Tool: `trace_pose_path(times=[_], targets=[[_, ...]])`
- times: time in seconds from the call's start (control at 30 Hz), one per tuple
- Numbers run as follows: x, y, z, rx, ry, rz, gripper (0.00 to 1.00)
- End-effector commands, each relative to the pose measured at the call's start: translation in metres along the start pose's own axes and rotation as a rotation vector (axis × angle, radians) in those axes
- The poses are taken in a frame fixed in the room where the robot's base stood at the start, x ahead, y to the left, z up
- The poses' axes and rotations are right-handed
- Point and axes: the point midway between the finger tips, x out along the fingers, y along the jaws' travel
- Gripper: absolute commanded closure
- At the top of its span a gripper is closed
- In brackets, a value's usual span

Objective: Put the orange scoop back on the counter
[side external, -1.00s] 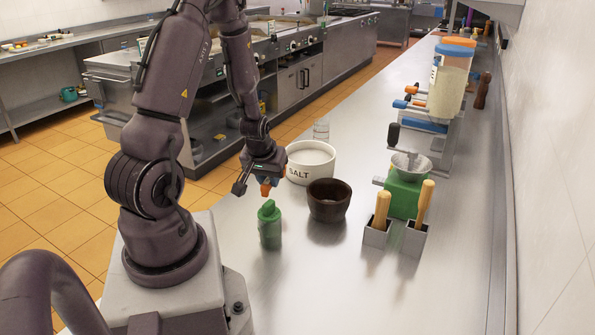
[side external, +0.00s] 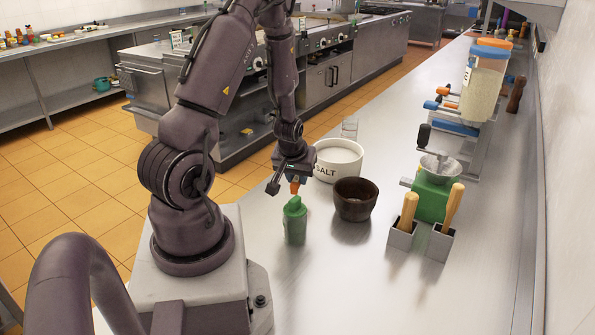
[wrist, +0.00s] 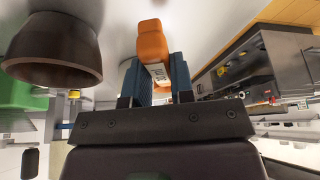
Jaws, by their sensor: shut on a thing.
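The orange scoop (side external: 294,188) is small in the side view. It hangs below my gripper (side external: 293,179), just above and behind the green bottle (side external: 295,225). In the wrist view the scoop's orange end (wrist: 152,40) sticks out between the blue fingers of my gripper (wrist: 157,76). The fingers are shut on it, around a part with a pale label. The scoop appears held above the steel counter (side external: 340,275); the exact gap cannot be told.
A white salt bowl (side external: 340,160) and a dark brown bowl (side external: 355,200) stand right of my gripper. A green grinder (side external: 432,197) and wooden-handled tools in metal holders (side external: 400,238) are further right. The counter's front middle is bare.

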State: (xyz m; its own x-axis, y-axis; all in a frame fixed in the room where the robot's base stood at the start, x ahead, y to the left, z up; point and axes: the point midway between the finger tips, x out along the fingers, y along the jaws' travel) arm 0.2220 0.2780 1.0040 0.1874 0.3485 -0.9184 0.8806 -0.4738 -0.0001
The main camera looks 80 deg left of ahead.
Motion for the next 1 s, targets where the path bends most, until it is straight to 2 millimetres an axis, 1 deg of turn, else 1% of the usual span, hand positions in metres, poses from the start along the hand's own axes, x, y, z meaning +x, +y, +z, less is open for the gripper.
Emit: trace_pose_path(times=[0.7,1.0], targets=[[0.040,0.000,0.018,-0.001,-0.002,0.001,1.00],[0.048,0.000,0.021,-0.001,-0.001,0.001,1.00]])
